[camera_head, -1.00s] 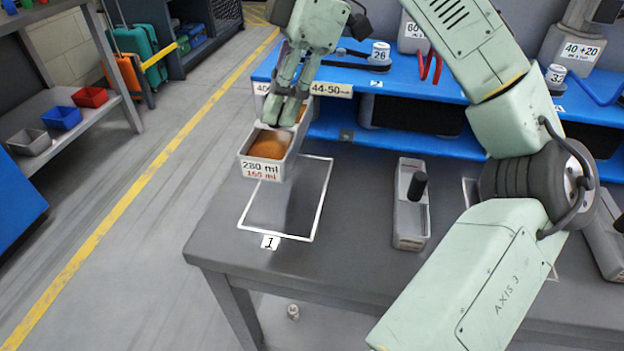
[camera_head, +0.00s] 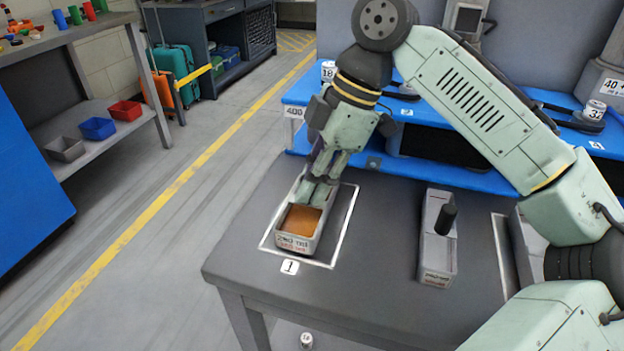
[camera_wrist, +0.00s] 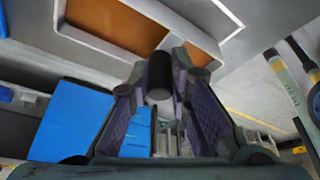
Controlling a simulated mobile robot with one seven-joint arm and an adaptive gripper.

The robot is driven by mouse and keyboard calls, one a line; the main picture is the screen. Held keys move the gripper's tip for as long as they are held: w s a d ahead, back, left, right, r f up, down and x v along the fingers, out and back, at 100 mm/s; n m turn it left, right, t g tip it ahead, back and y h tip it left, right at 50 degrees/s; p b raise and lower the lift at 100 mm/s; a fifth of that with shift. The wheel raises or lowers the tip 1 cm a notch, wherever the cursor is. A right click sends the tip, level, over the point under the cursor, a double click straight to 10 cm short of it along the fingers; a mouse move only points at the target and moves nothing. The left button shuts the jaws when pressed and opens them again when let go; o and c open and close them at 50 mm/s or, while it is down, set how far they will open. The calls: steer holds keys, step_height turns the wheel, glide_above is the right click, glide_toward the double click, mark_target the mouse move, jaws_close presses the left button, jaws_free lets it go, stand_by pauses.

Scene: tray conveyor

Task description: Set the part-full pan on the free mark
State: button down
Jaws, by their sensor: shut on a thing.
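The part-full pan (camera_head: 283,240) is a long light-grey tray with orange-brown contents and a label on its front end, too blurred to read fully here. It also shows at the top of the wrist view (camera_wrist: 215,50). It is level over the left part of the white outlined mark numbered 1 (camera_head: 349,222), its front end close to the front line. I cannot tell whether its base touches the table. My gripper (camera_head: 318,185) points down at the pan, shut on its upright black handle (camera_wrist: 160,75). My fingers hide the handle in the head view.
A second grey pan (camera_head: 432,262) with a black handle stands right of mark 1. Another outlined mark (camera_head: 503,262) lies further right with a grey pan beside it. A blue shelf (camera_head: 480,178) runs behind the table (camera_head: 360,295). Bare table lies between mark 1 and the second pan.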

steer(key=shift+f, duration=0.1)
steer(key=c, duration=1.5)
jaws_free()
steer(key=p+v, duration=0.2)
steer(key=v, duration=1)
